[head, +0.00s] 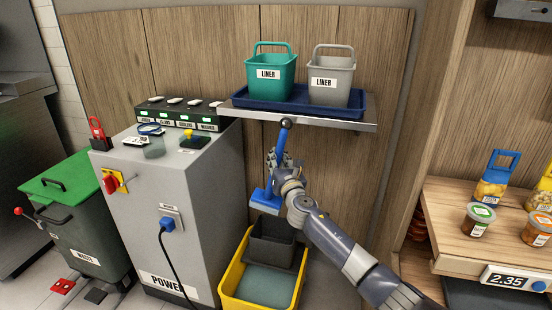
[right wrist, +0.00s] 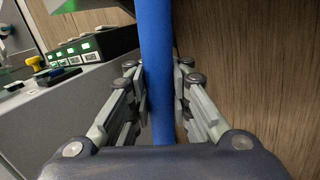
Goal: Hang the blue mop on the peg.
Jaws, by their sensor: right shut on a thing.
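The blue mop (head: 281,143) is upright and slightly tilted below the shelf, its flat head (head: 265,201) at the bottom. My right gripper (head: 279,160) is shut on its handle. In the right wrist view the blue handle (right wrist: 157,60) runs up between the fingers of my right gripper (right wrist: 160,90). A dark round knob (head: 286,123), which looks like the peg, shows at the top end of the handle, just under the shelf edge. I cannot tell whether the mop is hooked over it or only in front of it. My left gripper is not in view.
The shelf (head: 350,123) above carries a blue tray with green and grey liner buckets. A grey power cabinet (head: 196,215) stands left. A yellow mop bucket (head: 228,297) is on the floor below. A wooden counter (head: 440,215) with food tubs is at the right.

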